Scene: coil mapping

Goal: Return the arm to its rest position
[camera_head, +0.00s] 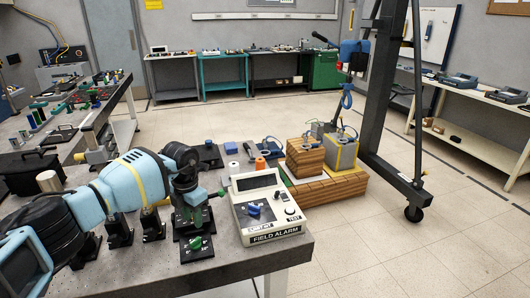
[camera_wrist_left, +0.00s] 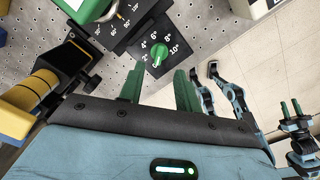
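My left arm reaches in from the left in the head view, its wrist bent down over the bench. Its gripper (camera_head: 192,200) is over the dial stand; its fingers are hard to make out there. In the left wrist view the two green fingers of my left gripper (camera_wrist_left: 160,72) are apart, with nothing between them. Beyond the fingertips is a black dial plate (camera_wrist_left: 177,48) with a green knob (camera_wrist_left: 158,54) and degree marks. The green knob also shows in the head view (camera_head: 196,242). In the wrist view, what looks like my right gripper (camera_wrist_left: 290,108) shows two separated green fingers.
A white field alarm box (camera_head: 265,208) stands close right of my left gripper. Small black stands (camera_head: 118,232) are near the forearm. Wooden blocks (camera_head: 305,158) and spools lie farther back. A dark hoist frame (camera_head: 390,110) stands beyond. Open floor is right.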

